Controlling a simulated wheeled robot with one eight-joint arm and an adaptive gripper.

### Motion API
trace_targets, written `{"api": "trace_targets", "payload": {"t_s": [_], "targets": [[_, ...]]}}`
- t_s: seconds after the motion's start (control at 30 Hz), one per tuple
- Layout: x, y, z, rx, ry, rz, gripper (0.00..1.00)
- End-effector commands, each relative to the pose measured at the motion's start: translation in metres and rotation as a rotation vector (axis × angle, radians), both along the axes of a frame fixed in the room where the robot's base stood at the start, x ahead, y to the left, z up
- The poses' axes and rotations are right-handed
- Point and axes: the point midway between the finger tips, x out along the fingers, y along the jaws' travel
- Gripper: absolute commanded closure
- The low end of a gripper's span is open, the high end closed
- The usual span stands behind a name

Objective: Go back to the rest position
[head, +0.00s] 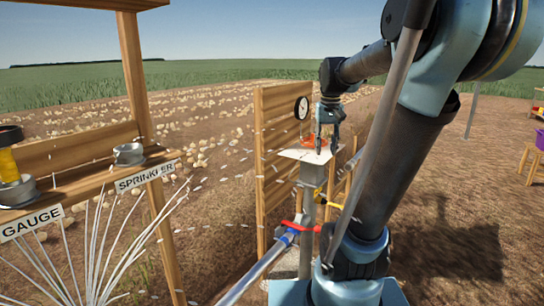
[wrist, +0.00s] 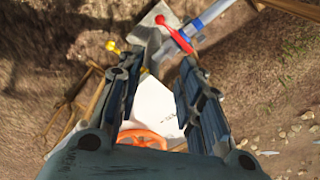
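My gripper (head: 326,128) is at the end of my blue and black arm, above a white plate (head: 300,155) on a post beside a wooden slat panel. In the wrist view my gripper (wrist: 160,70) has its two fingers apart, with nothing seen between them but the white plate (wrist: 152,100) beyond. An orange wheel (head: 313,141) is at the plate, close to the gripper; it also shows at the bottom of the wrist view (wrist: 143,139). A red lever (head: 298,226) is on the pipe below.
A round gauge (head: 302,108) is on the wooden panel (head: 273,170). A yellow handle (head: 328,204) is on the post. At left is a wooden shelf with SPRINKLER (head: 146,176) and GAUGE (head: 32,222) labels. A stool with a purple item (head: 540,140) is at right. Open soil lies between.

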Motion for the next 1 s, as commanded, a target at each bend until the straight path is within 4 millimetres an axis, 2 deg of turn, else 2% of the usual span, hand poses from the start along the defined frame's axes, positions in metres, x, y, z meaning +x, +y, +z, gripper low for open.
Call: {"api": "trace_targets", "payload": {"t_s": [0.03, 0.2, 0.6, 0.8, 1.0], "targets": [[-0.016, 0.000, -0.010, 0.000, -0.006, 0.002, 0.66], [-0.060, 0.000, -0.043, -0.002, -0.026, 0.011, 0.66], [-0.152, -0.001, -0.137, -0.005, -0.073, 0.032, 0.66], [-0.181, -0.001, -0.176, -0.007, -0.090, 0.039, 0.66], [-0.190, -0.001, -0.190, -0.007, -0.096, 0.042, 0.66]]}}
